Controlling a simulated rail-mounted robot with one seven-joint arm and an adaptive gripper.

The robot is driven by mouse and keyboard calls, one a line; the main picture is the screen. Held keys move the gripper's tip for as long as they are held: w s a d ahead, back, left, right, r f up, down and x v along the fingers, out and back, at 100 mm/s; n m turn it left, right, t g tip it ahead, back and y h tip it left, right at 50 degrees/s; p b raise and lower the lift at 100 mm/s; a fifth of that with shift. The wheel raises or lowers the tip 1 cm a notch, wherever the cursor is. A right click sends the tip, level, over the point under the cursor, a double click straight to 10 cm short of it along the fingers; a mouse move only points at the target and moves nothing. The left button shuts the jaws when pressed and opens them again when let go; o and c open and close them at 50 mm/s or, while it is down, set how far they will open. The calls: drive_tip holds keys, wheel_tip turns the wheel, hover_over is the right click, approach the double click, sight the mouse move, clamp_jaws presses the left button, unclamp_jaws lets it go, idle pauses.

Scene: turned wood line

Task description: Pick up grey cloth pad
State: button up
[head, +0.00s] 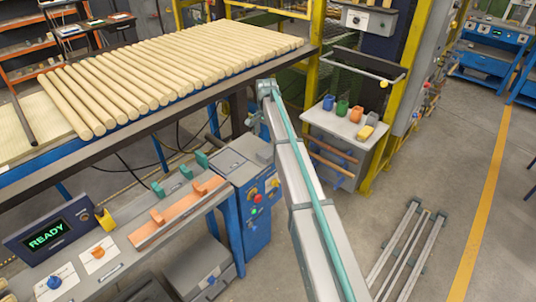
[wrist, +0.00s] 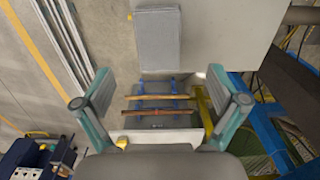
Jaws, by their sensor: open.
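A small cabinet (head: 345,127) holds several coloured cups and a yellow block (head: 365,132), with wooden rods on its front (wrist: 155,97). A conveyor of pale wooden rods (head: 160,75) stands at left. Metal rails (head: 408,250) lie on the floor at right.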

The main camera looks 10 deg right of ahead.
sight(268, 151)
drive_tip(key=shift+w+d+f+p, duration=0.15)
drive_tip(key=shift+f+p, duration=0.65)
drive_tip(key=shift+f, duration=1.5)
drive_tip(key=shift+s+d+f+p, duration=0.1)
drive_tip(key=shift+f+p, duration=0.7)
drive_tip(key=shift+f, duration=1.5)
drive_tip(key=c, duration=1.2)
drive_tip(key=shift+r, duration=0.2)
drive_tip(key=shift+r+b, duration=0.65)
drive_tip(key=shift+b, duration=0.05)
drive_tip(key=s+r+b, duration=0.1)
drive_tip(key=s+r, duration=0.2)
drive_tip(key=s, duration=0.1)
drive_tip(key=s+a+r+b, duration=0.1)
drive_tip(key=s+r+b, duration=0.1)
drive_tip(key=s+r, duration=0.2)
drive_tip(key=s+r+b, duration=0.2)
drive_tip(key=s+r, duration=0.2)
drive_tip(key=s, duration=0.2)
drive_tip(key=shift+a+r, duration=0.15)
